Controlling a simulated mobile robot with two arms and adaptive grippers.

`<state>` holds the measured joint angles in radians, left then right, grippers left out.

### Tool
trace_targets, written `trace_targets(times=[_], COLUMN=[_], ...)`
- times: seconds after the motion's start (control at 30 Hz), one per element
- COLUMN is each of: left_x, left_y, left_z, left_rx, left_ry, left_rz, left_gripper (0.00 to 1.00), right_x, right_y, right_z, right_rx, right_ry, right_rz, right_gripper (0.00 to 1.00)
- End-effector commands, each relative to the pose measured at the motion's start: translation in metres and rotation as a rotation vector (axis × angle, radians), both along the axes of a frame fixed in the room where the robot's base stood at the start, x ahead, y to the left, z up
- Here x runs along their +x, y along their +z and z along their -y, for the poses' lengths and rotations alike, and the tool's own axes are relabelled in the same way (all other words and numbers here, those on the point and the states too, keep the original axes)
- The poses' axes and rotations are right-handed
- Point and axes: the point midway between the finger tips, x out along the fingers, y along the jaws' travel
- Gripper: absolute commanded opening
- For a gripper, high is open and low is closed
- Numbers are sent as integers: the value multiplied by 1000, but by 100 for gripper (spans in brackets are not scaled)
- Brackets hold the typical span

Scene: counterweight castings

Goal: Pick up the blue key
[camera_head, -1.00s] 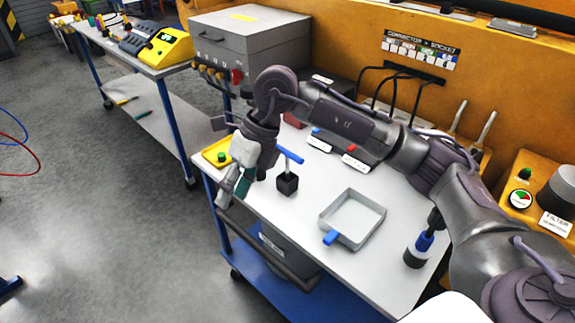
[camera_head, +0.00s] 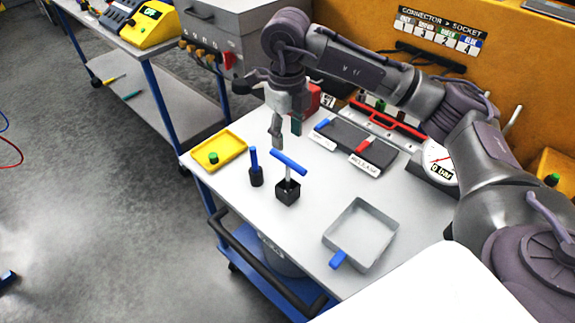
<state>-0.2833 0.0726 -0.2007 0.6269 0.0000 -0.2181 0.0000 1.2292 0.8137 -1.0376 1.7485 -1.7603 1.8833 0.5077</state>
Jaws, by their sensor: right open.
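A blue T-shaped handle (camera_head: 289,162) on a thin metal stem stands upright in a small black block (camera_head: 287,193) on the white table; it looks like the blue key. My right gripper (camera_head: 286,134) is open and empty, its fingers pointing down. In the picture it is just above the T-handle, with a small gap; I cannot tell the exact depth between them. A second blue upright piece (camera_head: 253,159) stands in a round black holder to the left. My left gripper is not in view.
A yellow tray (camera_head: 233,148) with a green knob is at the left edge of the table (camera_head: 225,192). A grey square tray (camera_head: 392,216) with a blue tab lies to the right. A dark panel (camera_head: 350,143) with blue and red pieces is behind.

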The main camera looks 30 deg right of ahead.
Motion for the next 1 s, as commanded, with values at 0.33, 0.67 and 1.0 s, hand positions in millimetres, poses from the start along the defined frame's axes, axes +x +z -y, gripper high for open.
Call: trace_targets(times=[0.33,0.67,1.0], left_x=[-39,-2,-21], left_y=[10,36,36], left_z=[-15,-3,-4], left_rx=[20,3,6], left_ry=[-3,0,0], left_rz=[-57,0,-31], left_gripper=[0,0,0], right_x=[0,1,1], right_y=[-49,-87,-103], right_z=[0,3,3], right_rx=[1,1,2], right_ry=[0,-1,1], right_rz=[0,-3,2], right_gripper=[48,48,48])
